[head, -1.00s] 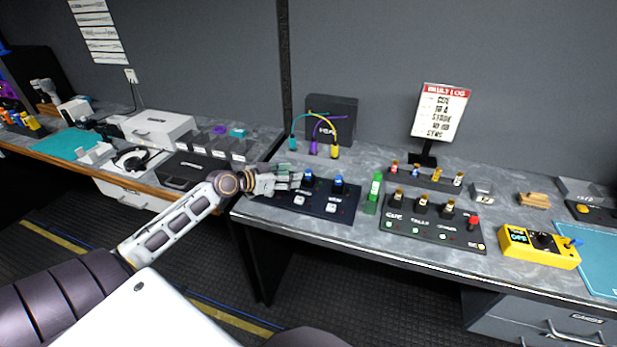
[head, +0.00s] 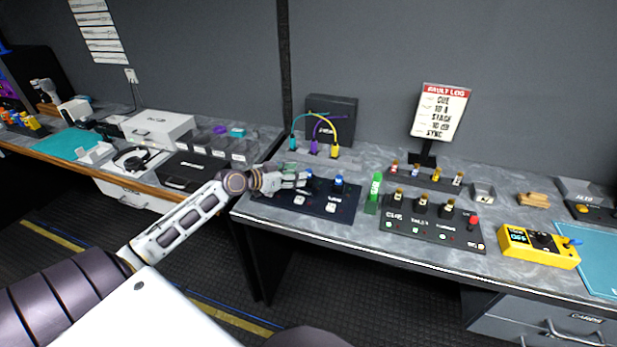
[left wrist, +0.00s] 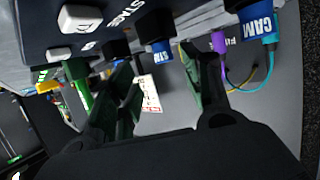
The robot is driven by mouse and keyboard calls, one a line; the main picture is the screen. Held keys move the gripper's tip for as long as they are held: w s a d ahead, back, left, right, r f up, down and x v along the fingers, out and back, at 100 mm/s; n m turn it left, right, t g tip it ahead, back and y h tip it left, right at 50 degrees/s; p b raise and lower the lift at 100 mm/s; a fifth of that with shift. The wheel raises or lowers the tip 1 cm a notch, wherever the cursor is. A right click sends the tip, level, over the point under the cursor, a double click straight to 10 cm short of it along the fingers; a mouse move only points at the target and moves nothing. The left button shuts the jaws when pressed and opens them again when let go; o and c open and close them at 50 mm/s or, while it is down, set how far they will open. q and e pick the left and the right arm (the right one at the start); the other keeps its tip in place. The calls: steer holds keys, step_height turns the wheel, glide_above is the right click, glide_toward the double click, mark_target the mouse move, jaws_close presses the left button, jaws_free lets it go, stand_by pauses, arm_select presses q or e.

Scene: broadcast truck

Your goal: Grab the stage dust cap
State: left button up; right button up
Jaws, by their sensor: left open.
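The stage dust cap (left wrist: 160,47) is a small blue cap with partly visible lettering on a dark panel. In the head view it is the right-hand blue cap (head: 338,181). A second blue cap, marked CAM (left wrist: 258,25), sits at the right in the wrist view; in the head view this cap (head: 309,173) is partly behind my fingers. My left gripper (head: 298,181) is open and empty above the panel. In the wrist view the stage cap shows in the gap between its fingers (left wrist: 157,64), just beyond the tips. Contact cannot be told. My right gripper is not in view.
The dark panel (head: 268,189) has white buttons. A green bottle-like object (head: 374,190) stands to its right, then another switch panel (head: 432,235) and a yellow box (head: 538,247). Behind are coloured cables (head: 333,123) and a sign (head: 440,115).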

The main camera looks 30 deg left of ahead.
arm_select(q)
steer(key=shift+w+d+f, duration=0.1)
steer(key=shift+w+f, duration=0.05)
steer(key=shift+w, duration=0.6)
steer(key=shift+w+d+f, duration=0.1)
steer(key=shift+w, duration=0.6)
steer(key=shift+p+x, duration=0.3)
steer(key=shift+x, duration=0.65)
steer(key=shift+f, duration=0.1)
steer(key=shift+c, duration=0.2)
steer(key=c, duration=0.8)
